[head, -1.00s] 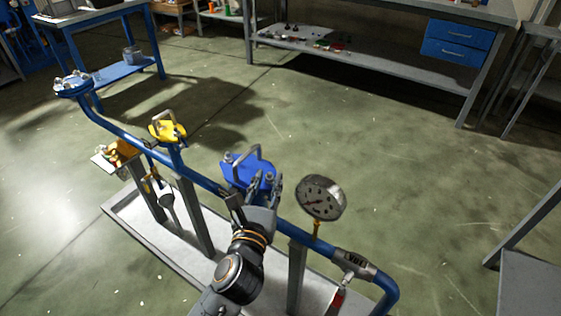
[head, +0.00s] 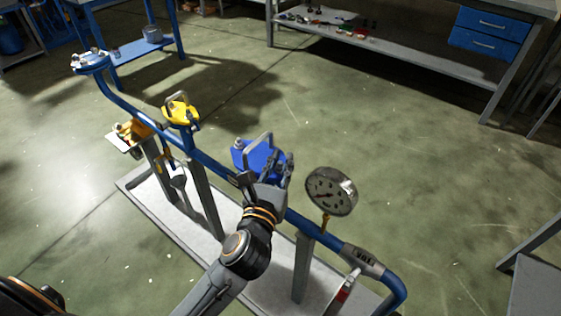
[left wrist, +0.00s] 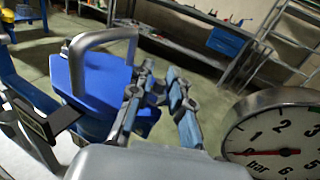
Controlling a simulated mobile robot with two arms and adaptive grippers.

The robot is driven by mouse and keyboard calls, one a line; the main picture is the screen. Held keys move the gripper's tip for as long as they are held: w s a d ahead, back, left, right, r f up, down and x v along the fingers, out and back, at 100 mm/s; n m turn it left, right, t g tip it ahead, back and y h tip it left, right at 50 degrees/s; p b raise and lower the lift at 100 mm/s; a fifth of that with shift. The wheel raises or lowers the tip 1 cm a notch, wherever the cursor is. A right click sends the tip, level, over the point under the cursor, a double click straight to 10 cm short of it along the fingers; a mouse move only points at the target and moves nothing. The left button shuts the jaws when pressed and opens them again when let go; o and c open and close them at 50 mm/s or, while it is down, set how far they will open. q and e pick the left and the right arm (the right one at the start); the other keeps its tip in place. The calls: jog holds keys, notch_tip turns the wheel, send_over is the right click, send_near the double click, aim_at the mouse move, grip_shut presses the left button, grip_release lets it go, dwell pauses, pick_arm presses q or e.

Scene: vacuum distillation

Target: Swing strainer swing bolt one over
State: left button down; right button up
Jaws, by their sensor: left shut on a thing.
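The strainer (head: 247,160) has a blue lid with a grey arched handle (head: 259,143), and shows large in the left wrist view (left wrist: 100,80). My left gripper (head: 284,172) is at the lid's right edge, its fingers (left wrist: 160,92) pointing away from the wrist camera. It is shut on a swing bolt (left wrist: 150,83), a small grey metal piece at the lid's edge that the fingers mostly hide. Another grey bolt (head: 238,146) stands at the lid's left edge. My right gripper is not in view.
A round pressure gauge (head: 331,191) stands close to the right of my left gripper. A yellow-topped valve (head: 181,111) sits farther along the blue pipe (head: 133,134). A grey tray (head: 262,289) lies beneath. The floor beyond is clear up to the workbench (head: 395,62).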

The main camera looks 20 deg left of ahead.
pick_arm(q)
jog(key=shift+d, duration=0.1)
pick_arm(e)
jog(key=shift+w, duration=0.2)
pick_arm(q)
jog(key=shift+s+d+f+m+t, duration=0.15)
jog(key=shift+d+m+t, duration=0.15)
jog(key=shift+m, duration=0.3)
jog(key=shift+s+d+f+m+t+h+b, duration=0.35)
jog(key=shift+d+f+m+h+b, duration=0.8)
jog(key=shift+m, duration=2.4)
jog(key=shift+s+d+f+m+t+h+b, duration=0.4)
jog(key=shift+f+m+h+b, duration=0.85)
jog(key=shift+m, duration=2.35)
jog(key=shift+s+d+f+m+t+h+b, duration=0.2)
jog(key=shift+d+f+m+t+h+b, duration=0.45)
jog(key=shift+m+h+b, duration=1.95)
pick_arm(e)
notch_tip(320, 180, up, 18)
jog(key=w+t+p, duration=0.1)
jog(key=p, duration=0.1)
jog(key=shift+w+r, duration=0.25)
pick_arm(q)
jog(key=shift+d+f+m+y, duration=0.15)
jog(key=shift+m+y, duration=0.1)
jog(key=shift+m, duration=0.35)
jog(key=shift+d+r+m+y, duration=0.15)
jog(key=shift+m+y, duration=0.1)
jog(key=shift+m, duration=0.3)
